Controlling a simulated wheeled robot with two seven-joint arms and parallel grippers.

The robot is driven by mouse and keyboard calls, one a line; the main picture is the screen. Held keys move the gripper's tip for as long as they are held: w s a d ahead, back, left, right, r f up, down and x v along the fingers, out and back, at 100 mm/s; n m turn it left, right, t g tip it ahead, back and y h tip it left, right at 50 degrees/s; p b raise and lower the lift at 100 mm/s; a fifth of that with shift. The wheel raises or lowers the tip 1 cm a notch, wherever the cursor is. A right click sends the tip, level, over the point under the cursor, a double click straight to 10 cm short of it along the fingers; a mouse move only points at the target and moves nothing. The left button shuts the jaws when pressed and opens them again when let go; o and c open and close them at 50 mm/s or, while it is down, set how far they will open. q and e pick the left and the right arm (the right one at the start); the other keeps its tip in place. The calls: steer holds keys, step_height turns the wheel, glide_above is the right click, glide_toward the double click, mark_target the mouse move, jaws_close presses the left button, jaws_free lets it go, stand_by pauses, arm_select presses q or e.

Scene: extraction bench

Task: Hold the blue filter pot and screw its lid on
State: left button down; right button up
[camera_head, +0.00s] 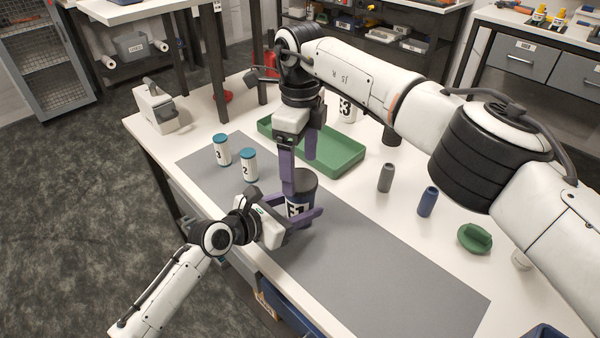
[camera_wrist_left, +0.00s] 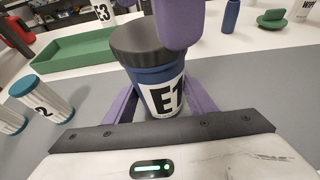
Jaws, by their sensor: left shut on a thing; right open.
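The blue filter pot (camera_head: 298,209), labelled E1, stands upright on the grey mat. It also shows in the left wrist view (camera_wrist_left: 150,75). Its dark grey lid (camera_head: 306,184) sits on top of the pot, and it also shows in the left wrist view (camera_wrist_left: 138,40). I cannot tell how tightly the lid is on. My left gripper (camera_head: 303,220) is shut on the pot low on its body, its purple fingers either side. My right gripper (camera_head: 299,174) points down, open, at the lid. One finger hangs in front of the lid's near side; the other is partly hidden.
A green tray (camera_head: 338,165) lies behind the pot. White canisters 3 (camera_head: 222,152) and 2 (camera_head: 249,167) stand left. A grey bottle (camera_head: 386,178), a blue bottle (camera_head: 428,201) and a green knobbed part (camera_head: 475,238) stand right. The mat's right part (camera_head: 400,275) is clear.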

step_height(320, 180, up, 9)
stand_by(0.4)
arm_select(q)
steer(key=c, duration=0.7)
jaws_free()
arm_select(e)
steer(key=shift+f, duration=0.1)
arm_select(q)
steer(key=p+v, duration=0.1)
steer(key=v, duration=0.9)
steer(key=shift+a+r+p, duration=0.1)
steer(key=shift+p, duration=0.3)
arm_select(e)
steer(key=shift+r, duration=0.95)
